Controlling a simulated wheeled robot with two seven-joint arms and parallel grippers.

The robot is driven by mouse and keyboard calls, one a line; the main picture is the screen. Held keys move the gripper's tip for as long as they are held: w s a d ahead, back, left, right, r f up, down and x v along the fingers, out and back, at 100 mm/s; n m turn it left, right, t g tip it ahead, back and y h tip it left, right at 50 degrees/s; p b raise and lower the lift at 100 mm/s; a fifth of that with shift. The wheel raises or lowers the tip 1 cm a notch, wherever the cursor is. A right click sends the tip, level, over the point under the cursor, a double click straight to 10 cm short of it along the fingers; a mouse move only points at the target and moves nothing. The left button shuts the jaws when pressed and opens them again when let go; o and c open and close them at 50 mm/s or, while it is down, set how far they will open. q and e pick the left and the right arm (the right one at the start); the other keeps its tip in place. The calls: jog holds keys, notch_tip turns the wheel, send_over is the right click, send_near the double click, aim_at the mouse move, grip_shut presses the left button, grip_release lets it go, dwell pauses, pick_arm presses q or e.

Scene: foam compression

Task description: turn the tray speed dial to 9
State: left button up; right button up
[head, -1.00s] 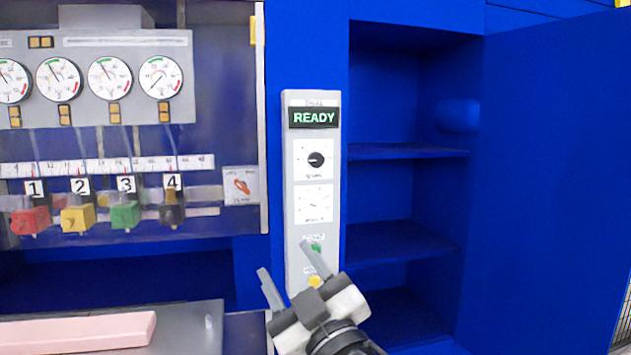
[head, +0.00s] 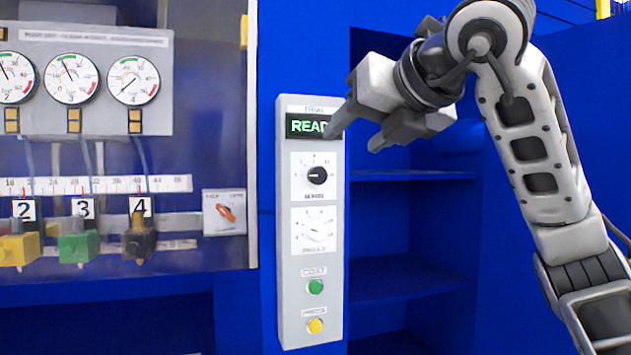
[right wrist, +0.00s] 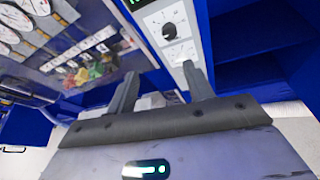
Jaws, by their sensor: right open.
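A narrow grey control panel (head: 286,250) stands upright on the blue cabinet front. It has a black knob (head: 316,175) on a white scale plate and a second, pale dial (head: 316,230) below it. Their labels and scale numbers are too small to read surely, and I cannot tell the black knob's setting. In the right wrist view the black knob (right wrist: 169,32) shows beyond the fingers. My right gripper (head: 354,137) is open and empty, above and right of the black knob, apart from it. One finger covers the end of the READY display (head: 306,125). My left gripper is not in view.
Below the dials are a green button (head: 315,286) and a yellow button (head: 316,326). An orange switch (head: 227,213) sits left of the panel, near gauges (head: 73,78) and coloured valves (head: 78,245). Open blue shelves (head: 415,175) lie to the right.

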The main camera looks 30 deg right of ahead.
jog(key=d, duration=0.1)
send_near(320, 175)
jog(key=shift+m+h, duration=0.3)
jog(key=shift+m, duration=0.1)
jog(key=x, duration=0.5)
jog(key=p+x, duration=0.1)
jog(key=x, duration=0.2)
jog(key=shift+w+a+f, duration=0.1)
jog(key=shift+w+a, duration=0.15)
jog(key=shift+w, duration=0.1)
jog(key=c, duration=1)
